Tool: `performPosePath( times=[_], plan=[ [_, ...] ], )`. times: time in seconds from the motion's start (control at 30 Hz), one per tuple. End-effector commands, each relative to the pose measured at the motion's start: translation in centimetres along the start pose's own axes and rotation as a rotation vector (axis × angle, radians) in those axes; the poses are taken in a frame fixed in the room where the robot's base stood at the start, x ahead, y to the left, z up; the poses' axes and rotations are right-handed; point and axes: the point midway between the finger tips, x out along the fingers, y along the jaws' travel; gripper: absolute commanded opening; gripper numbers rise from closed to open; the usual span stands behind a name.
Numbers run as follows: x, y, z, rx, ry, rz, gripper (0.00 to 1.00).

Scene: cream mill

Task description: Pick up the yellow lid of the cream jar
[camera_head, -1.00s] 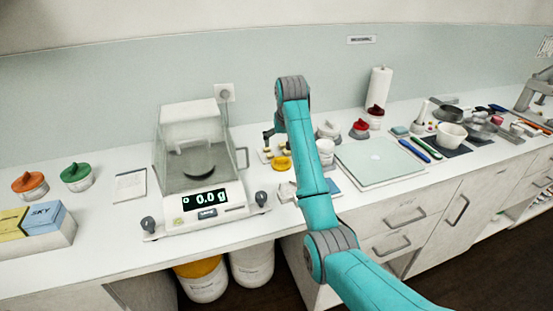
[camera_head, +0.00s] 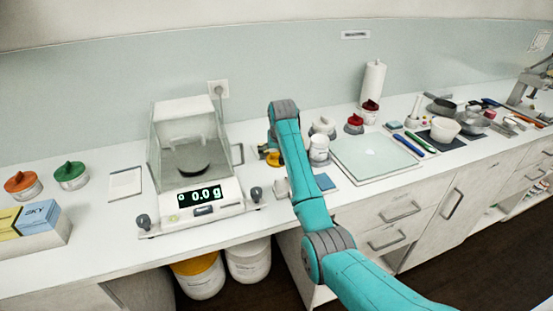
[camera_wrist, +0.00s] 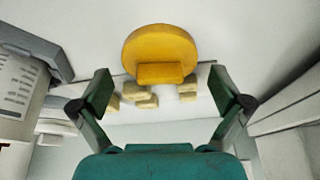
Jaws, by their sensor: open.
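The yellow lid (camera_wrist: 160,48) is a round disc with a raised grip bar on it, seen ahead of my fingers in the wrist view. In the head view only a bit of the yellow lid (camera_head: 273,159) shows on the counter, right of the balance, with my arm partly over it. My gripper (camera_wrist: 160,92) is open and empty. Its two fingers are wide apart, to the left and right of the lid's grip bar in the picture. I cannot tell how far the fingertips are from the lid.
Several small beige blocks (camera_wrist: 140,98) lie close to the lid. The balance (camera_head: 193,190), reading 0.0 g, stands left of my gripper. White jars (camera_head: 318,150) and a pale green board (camera_head: 375,158) are to the right. Orange-lidded (camera_head: 22,186) and green-lidded (camera_head: 71,176) jars stand far left.

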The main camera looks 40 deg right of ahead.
Motion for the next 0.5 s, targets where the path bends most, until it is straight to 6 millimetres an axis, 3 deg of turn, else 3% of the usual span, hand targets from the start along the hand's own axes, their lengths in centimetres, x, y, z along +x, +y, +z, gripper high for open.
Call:
performPosePath(
  times=[0.13,0.3,0.5],
  plan=[
    [-0.02,0.00,-0.01,0.000,0.000,0.000,1.00],
    [-0.04,-0.01,-0.01,0.000,0.000,0.000,0.61],
    [0.05,0.00,0.06,0.000,-0.002,0.000,0.49]
  ],
)
